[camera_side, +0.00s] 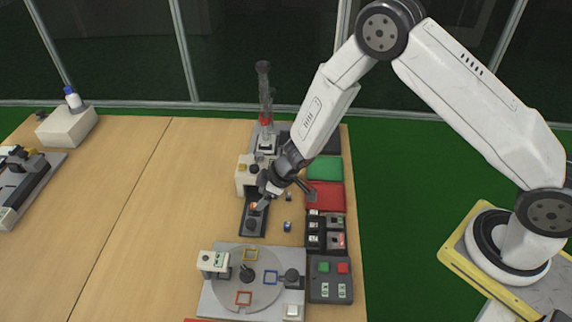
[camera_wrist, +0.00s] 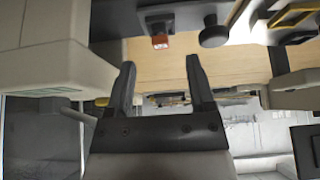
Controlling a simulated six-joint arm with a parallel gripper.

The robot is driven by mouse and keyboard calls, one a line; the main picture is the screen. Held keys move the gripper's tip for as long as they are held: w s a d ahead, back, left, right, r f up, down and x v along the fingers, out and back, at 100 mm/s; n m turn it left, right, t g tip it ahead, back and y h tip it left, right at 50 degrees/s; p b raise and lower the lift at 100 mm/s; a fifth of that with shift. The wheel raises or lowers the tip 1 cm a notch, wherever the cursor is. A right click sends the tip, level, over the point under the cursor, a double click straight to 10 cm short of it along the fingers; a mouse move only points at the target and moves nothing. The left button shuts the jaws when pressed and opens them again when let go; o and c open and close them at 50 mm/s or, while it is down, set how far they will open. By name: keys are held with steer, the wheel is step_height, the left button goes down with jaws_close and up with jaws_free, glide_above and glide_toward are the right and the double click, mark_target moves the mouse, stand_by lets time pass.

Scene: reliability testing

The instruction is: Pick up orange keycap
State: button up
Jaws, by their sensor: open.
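The orange keycap (camera_side: 254,206) sits on a dark base plate (camera_side: 246,215) in the side view, beside a black round knob (camera_side: 251,224). In the wrist view the orange keycap (camera_wrist: 160,42) shows near the top, on a dark fixture, just beyond the fingertips and roughly in line with the gap between them. My gripper (camera_wrist: 160,62) is open, with nothing between its fingers. In the side view my gripper (camera_side: 270,195) is close beside and above the keycap, which it partly crowds. I cannot tell the exact height between them.
A beige box-like device (camera_side: 246,175) stands just behind the plate. A small blue piece (camera_side: 287,226) lies on the wood to the right. Green (camera_side: 325,168) and red (camera_side: 325,196) trays line the table's right edge. A grey turntable station (camera_side: 225,290) is in front. The table's left middle is clear.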

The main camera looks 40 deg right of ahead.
mark_target(254, 205)
steer(key=shift+x, duration=2.2)
jaws_close()
